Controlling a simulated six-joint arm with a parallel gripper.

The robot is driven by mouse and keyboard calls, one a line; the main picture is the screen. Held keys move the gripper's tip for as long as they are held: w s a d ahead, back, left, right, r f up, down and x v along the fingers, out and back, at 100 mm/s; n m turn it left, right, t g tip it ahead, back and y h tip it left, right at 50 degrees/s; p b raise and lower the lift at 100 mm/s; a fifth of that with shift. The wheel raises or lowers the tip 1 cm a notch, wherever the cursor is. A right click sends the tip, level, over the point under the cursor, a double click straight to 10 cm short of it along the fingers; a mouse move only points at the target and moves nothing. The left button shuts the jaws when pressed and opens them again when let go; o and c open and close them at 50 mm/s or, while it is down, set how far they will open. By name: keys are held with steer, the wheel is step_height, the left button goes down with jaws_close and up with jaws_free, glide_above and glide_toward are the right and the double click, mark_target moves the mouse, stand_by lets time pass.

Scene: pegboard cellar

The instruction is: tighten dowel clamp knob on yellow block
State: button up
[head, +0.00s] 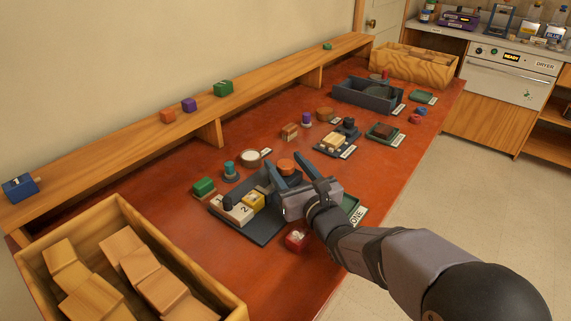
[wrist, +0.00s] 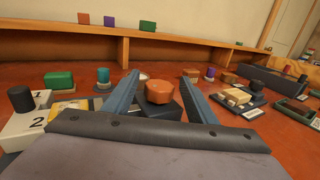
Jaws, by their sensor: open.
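A yellow block (head: 253,202) sits on a dark base plate (head: 262,235), to the right of white blocks marked with numbers (head: 230,211). A dark upright cylinder (wrist: 21,99) stands on the white blocks. In the wrist view, part of the yellow block (wrist: 68,106) shows left of the left finger. An orange faceted knob (wrist: 159,91) sits on a dark support, also seen in the head view (head: 286,165). My gripper (wrist: 159,79) is open and empty. Its fingers lie on either side of the orange knob in the wrist view; I cannot tell whether they touch it.
A red block (head: 296,239) and a green tray labelled ONE or similar (head: 350,204) lie near the front edge. A green block (head: 204,186), teal cylinder (head: 229,168) and white round dish (head: 250,155) stand behind. A wooden bin (head: 190,262) fills the near left.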

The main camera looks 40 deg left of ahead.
steer(key=shift+b+v, duration=0.45)
steer(key=shift+v, duration=2.85)
